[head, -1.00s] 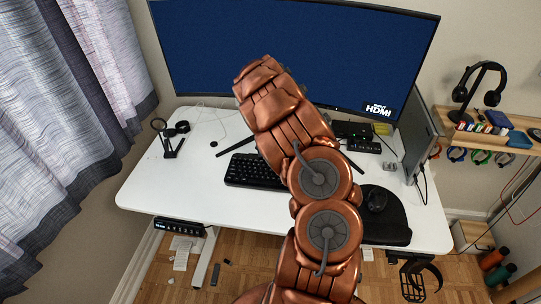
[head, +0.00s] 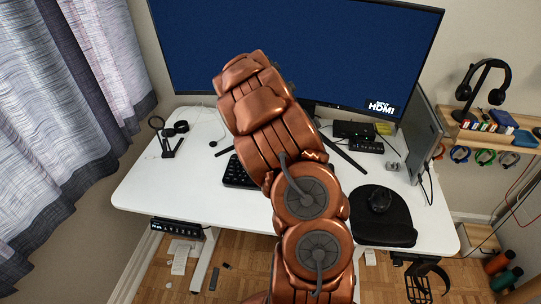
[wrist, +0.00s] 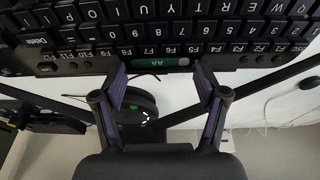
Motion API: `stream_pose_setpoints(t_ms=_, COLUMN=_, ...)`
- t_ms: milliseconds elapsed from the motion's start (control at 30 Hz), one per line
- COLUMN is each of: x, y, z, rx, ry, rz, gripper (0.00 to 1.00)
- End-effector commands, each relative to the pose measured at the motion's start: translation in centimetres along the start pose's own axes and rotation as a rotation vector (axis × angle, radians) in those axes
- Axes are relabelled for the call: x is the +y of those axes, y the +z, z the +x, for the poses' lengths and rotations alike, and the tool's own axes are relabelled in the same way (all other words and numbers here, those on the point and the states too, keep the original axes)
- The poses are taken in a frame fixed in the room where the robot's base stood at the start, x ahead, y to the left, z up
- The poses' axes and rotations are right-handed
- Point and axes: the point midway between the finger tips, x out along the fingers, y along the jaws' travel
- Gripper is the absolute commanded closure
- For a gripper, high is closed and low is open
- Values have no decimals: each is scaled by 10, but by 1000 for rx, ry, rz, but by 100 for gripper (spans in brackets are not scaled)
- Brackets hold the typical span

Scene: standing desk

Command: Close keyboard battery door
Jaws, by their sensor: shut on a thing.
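The black keyboard (head: 238,175) lies on the white desk, mostly hidden behind my arm in the head view. In the wrist view the keyboard (wrist: 170,30) shows close up and upside down. At its back edge is the battery slot, with a green battery (wrist: 150,63) marked AA and a white or silver end visible in it. The battery door itself cannot be made out clearly. My gripper (wrist: 159,72) has its two fingertips at this edge, one on each side of the slot, apart but closed against the keyboard. My arm hides the gripper in the head view.
A large monitor (head: 290,45) stands behind the keyboard. A mouse (head: 380,201) lies on a dark pad (head: 372,228) at the right. Small black boxes (head: 353,129) sit at the back right. A round black object (wrist: 138,105) shows past the fingers. The desk's left (head: 150,188) is mostly clear.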

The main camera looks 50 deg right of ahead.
Motion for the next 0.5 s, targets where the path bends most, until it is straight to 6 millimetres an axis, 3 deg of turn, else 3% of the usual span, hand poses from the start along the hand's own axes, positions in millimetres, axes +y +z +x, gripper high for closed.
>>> stream_pose_setpoints(t_ms=67, x=0, y=0, z=0, rx=0, ry=0, rz=1, gripper=62)
stream_pose_setpoints(t_ms=100, x=0, y=0, z=0, rx=0, ry=0, rz=1, gripper=24)
stream_pose_setpoints(t_ms=300, x=0, y=0, z=0, rx=0, ry=0, rz=1, gripper=4)
stream_pose_setpoints(t_ms=500, x=0, y=0, z=0, rx=0, ry=0, rz=1, gripper=2)
